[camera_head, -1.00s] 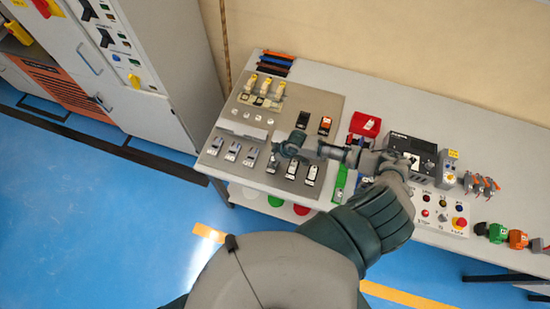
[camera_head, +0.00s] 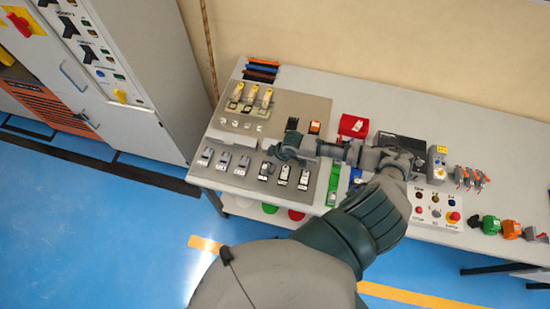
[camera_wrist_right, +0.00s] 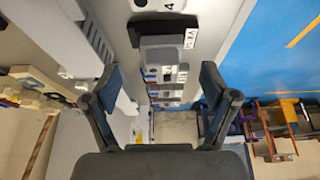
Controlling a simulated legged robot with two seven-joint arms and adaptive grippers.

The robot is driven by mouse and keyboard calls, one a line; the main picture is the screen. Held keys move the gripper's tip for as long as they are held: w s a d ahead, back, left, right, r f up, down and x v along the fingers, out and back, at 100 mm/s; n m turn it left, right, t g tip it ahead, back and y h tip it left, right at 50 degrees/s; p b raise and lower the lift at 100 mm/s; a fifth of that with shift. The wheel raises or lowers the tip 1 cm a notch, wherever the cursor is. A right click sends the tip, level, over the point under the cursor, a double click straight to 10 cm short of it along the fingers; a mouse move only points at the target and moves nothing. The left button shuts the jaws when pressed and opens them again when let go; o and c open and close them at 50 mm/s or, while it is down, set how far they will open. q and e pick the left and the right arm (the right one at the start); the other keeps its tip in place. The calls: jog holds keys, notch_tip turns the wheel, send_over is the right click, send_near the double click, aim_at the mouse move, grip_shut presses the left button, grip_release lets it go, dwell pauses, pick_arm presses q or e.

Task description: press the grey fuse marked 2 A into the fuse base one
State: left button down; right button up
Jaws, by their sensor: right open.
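My right gripper (camera_head: 288,149) hangs over the grey board, its jaws apart and empty. The right wrist view shows its two fingers (camera_wrist_right: 160,82) wide apart. Beyond and between them is a grey block (camera_wrist_right: 160,57) with a black part and a small white label, which I cannot read for sure. In the head view, grey fuse-like pieces (camera_head: 224,160) stand in a row at the board's front left. Dark-and-white pieces (camera_head: 284,174) continue that row, just below the gripper. I cannot tell which piece is the 2 A fuse or base one. My left gripper is out of view.
The board (camera_head: 318,112) lies on a long grey table (camera_head: 490,135). Yellow-topped parts (camera_head: 251,93) stand at its back left. A red box (camera_head: 353,126), a green strip (camera_head: 334,184) and a button panel (camera_head: 437,206) lie to the right.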

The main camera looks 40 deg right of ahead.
jog(key=v, duration=0.7)
dwell(0.4)
